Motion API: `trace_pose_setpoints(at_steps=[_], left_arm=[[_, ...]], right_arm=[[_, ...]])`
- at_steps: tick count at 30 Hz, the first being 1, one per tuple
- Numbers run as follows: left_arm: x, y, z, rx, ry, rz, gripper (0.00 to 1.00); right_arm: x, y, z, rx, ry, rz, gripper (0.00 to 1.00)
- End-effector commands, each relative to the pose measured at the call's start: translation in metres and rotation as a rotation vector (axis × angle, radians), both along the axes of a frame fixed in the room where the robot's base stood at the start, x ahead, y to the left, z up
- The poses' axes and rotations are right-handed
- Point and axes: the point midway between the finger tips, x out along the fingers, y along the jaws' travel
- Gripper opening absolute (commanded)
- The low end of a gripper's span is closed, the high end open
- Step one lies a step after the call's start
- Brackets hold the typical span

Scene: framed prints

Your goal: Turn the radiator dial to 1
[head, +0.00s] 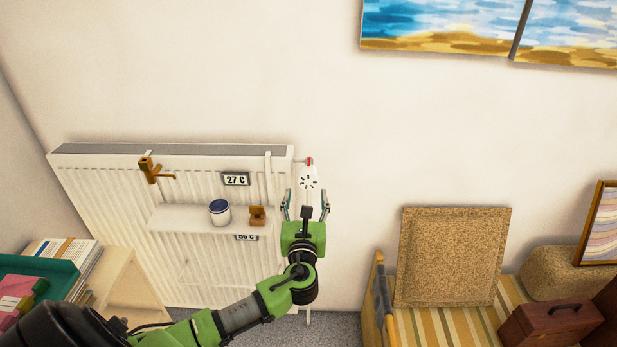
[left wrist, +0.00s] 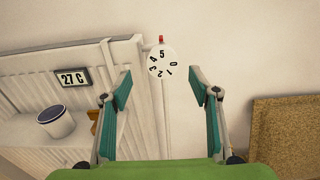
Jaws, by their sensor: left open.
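The white round radiator dial (head: 308,178) is at the right end of the white radiator (head: 100,190). In the left wrist view the dial (left wrist: 162,62) carries black digits, with 5 at the top by a red mark (left wrist: 161,39). The 1 is at its lower right and the 0 at its right. My left gripper (head: 307,198) is open and empty. Its fingers (left wrist: 160,78) stand on either side below the dial, apart from it. My right gripper is not in view.
A shelf on the radiator holds a white jar (head: 220,212) and a small wooden object (head: 257,215). A 27 C display (head: 236,179) and a brass-coloured tap-like piece (head: 149,170) are on the radiator. A cork board (head: 453,256) leans at the right.

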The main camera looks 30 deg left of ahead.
Motion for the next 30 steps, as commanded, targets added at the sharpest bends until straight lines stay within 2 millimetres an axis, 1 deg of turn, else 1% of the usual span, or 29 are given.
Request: trace_pose_setpoints(at_steps=[1, 6, 12, 18, 25, 26, 27, 30], left_arm=[[0.01, 0.006, 0.003, 0.002, -0.001, 0.002, 0.56], [0.039, 0.023, 0.003, 0.001, -0.002, 0.002, 0.56], [0.06, 0.036, 0.001, 0.0, -0.001, 0.001, 0.56], [0.067, 0.04, 0.0, -0.001, -0.001, -0.001, 0.56], [0.067, 0.04, 0.0, -0.001, -0.001, -0.001, 0.56], [0.067, 0.04, 0.0, -0.001, -0.001, -0.001, 0.5], [0.067, 0.04, 0.0, -0.001, -0.001, -0.001, 0.4], [0.067, 0.04, 0.0, -0.001, -0.001, -0.001, 0.17]], right_arm=[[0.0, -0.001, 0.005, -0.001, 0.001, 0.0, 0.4], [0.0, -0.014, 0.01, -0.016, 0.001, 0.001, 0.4], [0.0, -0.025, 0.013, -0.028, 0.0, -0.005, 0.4], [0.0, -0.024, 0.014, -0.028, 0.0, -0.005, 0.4], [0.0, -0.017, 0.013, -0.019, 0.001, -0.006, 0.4], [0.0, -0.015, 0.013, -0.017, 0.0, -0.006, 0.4], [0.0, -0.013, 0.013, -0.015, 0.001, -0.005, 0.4], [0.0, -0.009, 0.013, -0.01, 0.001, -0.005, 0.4]])
